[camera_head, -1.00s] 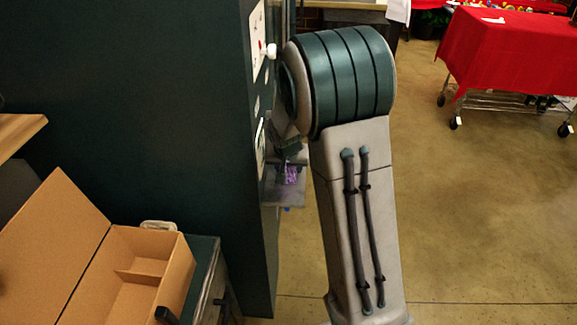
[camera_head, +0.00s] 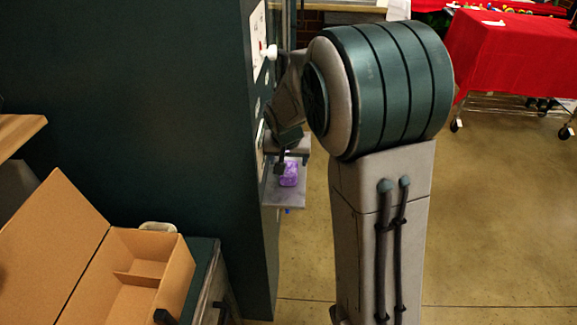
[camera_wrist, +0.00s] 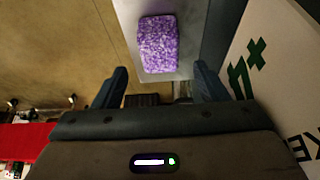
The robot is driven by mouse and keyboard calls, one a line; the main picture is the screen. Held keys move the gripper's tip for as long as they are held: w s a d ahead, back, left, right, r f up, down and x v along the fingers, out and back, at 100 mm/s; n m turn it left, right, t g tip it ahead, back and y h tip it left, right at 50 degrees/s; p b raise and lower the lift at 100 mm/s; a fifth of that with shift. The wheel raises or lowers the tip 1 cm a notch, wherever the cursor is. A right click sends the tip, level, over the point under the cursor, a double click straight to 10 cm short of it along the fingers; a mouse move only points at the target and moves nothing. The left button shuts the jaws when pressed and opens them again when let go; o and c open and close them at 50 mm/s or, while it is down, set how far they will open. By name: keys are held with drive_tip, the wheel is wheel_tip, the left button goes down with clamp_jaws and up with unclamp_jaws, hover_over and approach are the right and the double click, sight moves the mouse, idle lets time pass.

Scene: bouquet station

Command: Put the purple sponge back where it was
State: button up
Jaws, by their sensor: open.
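The purple sponge (camera_head: 289,174) lies on a small grey shelf (camera_head: 286,194) that sticks out from the side of the dark green cabinet. In the wrist view the sponge (camera_wrist: 158,44) rests flat on the pale shelf surface (camera_wrist: 187,68), just beyond the fingertips and apart from them. My gripper (camera_wrist: 160,84) is open and empty, with one finger on each side of the sponge's line. In the head view my gripper (camera_head: 284,160) is by the shelf, partly hidden behind my arm.
The dark green cabinet (camera_head: 150,110) stands close on the left of my arm. A white panel with green marks (camera_wrist: 270,80) is close to the right finger. An open cardboard box (camera_head: 150,242) is at lower left. A red-covered table (camera_head: 515,55) stands far right; the floor between is clear.

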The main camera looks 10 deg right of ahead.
drive_tip(key=s+r+n, duration=0.1)
drive_tip(key=s+r, duration=0.7)
drive_tip(key=s, duration=0.5)
drive_tip(key=s+n+g+y, duration=0.1)
drive_tip(key=s+n, duration=0.1)
drive_tip(key=s, duration=1.1)
drive_tip(key=shift+f+n, duration=0.3)
drive_tip(key=shift+f, duration=0.15)
drive_tip(key=shift+d, duration=0.1)
